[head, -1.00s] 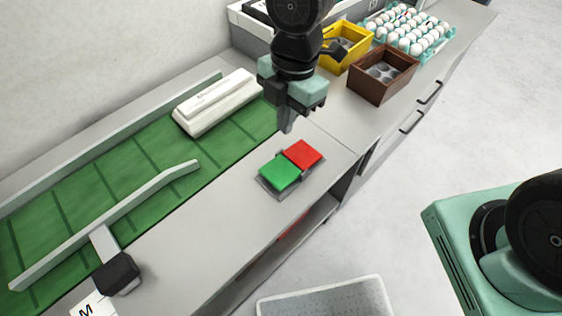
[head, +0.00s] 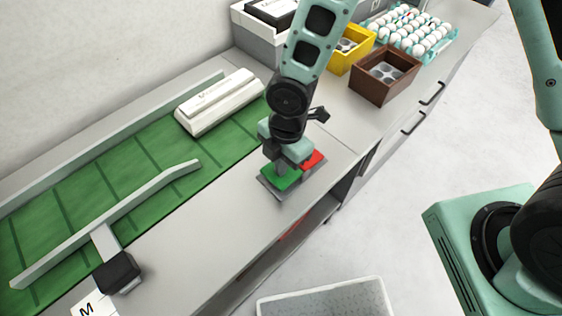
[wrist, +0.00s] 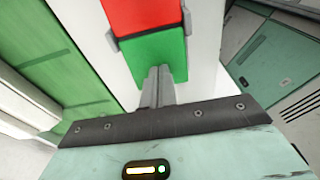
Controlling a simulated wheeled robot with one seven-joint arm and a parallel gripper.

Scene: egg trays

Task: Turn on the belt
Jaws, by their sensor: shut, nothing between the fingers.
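The switch box on the counter has a green button (head: 283,180) and a red button (head: 314,160) side by side. In the wrist view the green button (wrist: 158,52) is nearer my fingers and the red button (wrist: 142,14) lies beyond it. My gripper (head: 281,170) is shut and empty, pointing down with its fingertips (wrist: 160,72) over the green button. Whether the tips touch the button I cannot tell. The green belt (head: 130,165) runs along the wall side; my gripper hides part of the red button in the head view.
A white egg carton (head: 220,100) sits on the belt. A grey guide rail (head: 110,220) crosses it. A brown box (head: 383,82), a yellow box (head: 350,48) and a tray of eggs (head: 452,38) stand at the back. A pale bin (head: 325,300) is on the floor.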

